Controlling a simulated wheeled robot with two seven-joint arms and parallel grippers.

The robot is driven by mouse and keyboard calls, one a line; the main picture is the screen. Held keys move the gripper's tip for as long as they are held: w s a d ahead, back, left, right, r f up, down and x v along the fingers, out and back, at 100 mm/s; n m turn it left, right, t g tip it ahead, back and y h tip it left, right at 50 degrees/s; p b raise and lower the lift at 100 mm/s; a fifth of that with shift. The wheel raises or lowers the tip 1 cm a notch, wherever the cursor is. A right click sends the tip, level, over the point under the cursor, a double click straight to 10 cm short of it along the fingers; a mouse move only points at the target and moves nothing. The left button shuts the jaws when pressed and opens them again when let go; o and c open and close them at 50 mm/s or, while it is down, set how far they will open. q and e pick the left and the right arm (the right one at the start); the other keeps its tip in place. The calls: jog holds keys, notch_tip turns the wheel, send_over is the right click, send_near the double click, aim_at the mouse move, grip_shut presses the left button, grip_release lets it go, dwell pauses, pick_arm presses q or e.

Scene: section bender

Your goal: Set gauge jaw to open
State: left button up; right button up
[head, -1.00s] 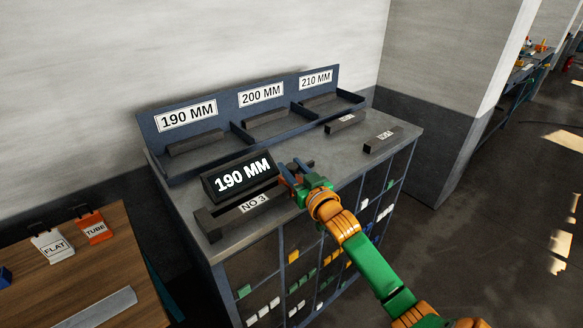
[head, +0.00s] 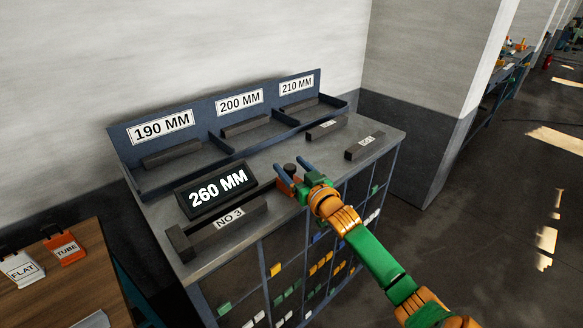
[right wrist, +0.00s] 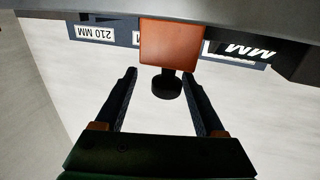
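The gauge stands on the grey bench top; its black display (head: 217,188) reads 260 MM. Its dark bar (head: 203,240), labelled NO 3, runs along the front edge. The orange jaw block (right wrist: 171,44) shows in the right wrist view, with a round black knob (right wrist: 167,88) on a short stem. In the head view the knob (head: 291,168) is at the bar's right end, with the jaw partly hidden by my gripper. My right gripper (head: 297,172) is open, its blue-grey fingers either side of the knob with visible gaps. My left gripper is not in view.
Behind the gauge is a rack (head: 125,158) with bays marked 190, 200 and 210 MM, each with a dark bar. Two more labelled bars (head: 372,145) lie at the bench's right. A wooden table (head: 85,262) with FLAT and TUBE tags stands at left.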

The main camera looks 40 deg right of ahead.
aim_at(295, 171)
jog(key=shift+s+a, duration=0.2)
jog(key=shift+s, duration=0.15)
jog(key=s, duration=0.6)
jog(key=shift+s+a, duration=0.25)
jog(key=shift+a, duration=0.1)
jog(key=shift+f, duration=0.1)
